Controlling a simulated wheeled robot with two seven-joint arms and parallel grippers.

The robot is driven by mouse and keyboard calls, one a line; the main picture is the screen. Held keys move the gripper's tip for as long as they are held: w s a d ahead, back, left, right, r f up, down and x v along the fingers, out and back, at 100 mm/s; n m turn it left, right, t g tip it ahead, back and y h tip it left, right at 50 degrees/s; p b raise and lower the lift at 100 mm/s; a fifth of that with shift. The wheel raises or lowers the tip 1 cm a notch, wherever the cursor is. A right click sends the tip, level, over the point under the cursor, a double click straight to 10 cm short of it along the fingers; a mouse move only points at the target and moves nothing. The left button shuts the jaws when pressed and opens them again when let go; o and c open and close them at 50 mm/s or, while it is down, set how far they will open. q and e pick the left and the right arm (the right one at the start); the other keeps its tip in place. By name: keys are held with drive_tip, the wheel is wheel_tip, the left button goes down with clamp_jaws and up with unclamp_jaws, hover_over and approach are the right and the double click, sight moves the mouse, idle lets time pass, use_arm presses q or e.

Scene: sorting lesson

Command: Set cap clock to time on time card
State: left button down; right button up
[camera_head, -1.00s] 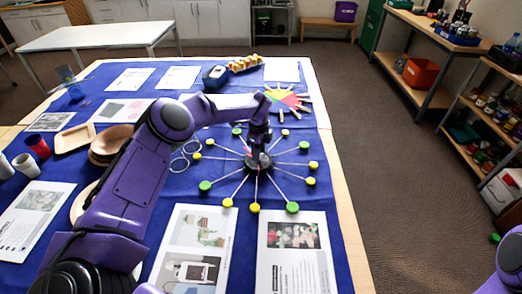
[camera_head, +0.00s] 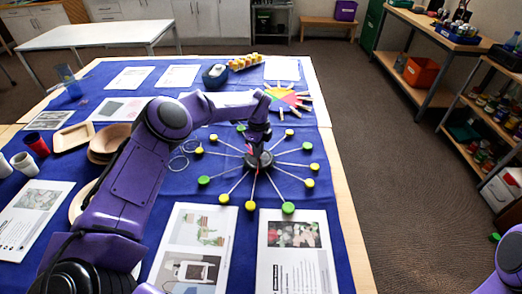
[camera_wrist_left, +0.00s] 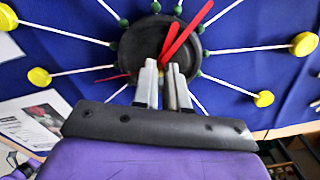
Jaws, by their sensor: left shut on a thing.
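The cap clock has a black hub (camera_head: 259,159) with thin white spokes ending in green and yellow caps; it lies on the blue cloth. Red hands (camera_wrist_left: 183,35) cross the hub in the left wrist view, and a thin red tip shows left of the fingers. My left gripper (camera_head: 258,143) is over the hub. Its fingers (camera_wrist_left: 163,75) are closed at the hub, seemingly on a red hand whose end is between the tips. Their exact contact is hidden. I cannot tell which card is the time card. Only part of my right arm shows.
Two printed cards (camera_head: 195,255) (camera_head: 297,262) lie in front of the clock. A coloured wheel with clothespins (camera_head: 285,97) lies behind it. Brown plates (camera_head: 103,150), a red cup (camera_head: 37,144) and more sheets are at left. The table's right edge is near the caps.

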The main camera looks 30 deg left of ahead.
use_arm(q)
drive_tip(key=shift+m+b, duration=0.3)
drive_tip(key=shift+b, duration=0.05)
idle(1.2)
drive_tip(key=c, duration=1.1)
unclamp_jaws()
drive_tip(key=shift+c, duration=0.2)
drive_tip(key=shift+r, duration=0.1)
wheel_tip(320, 180, up, 10)
drive_tip(key=b, duration=0.2)
drive_tip(key=shift+r, duration=0.25)
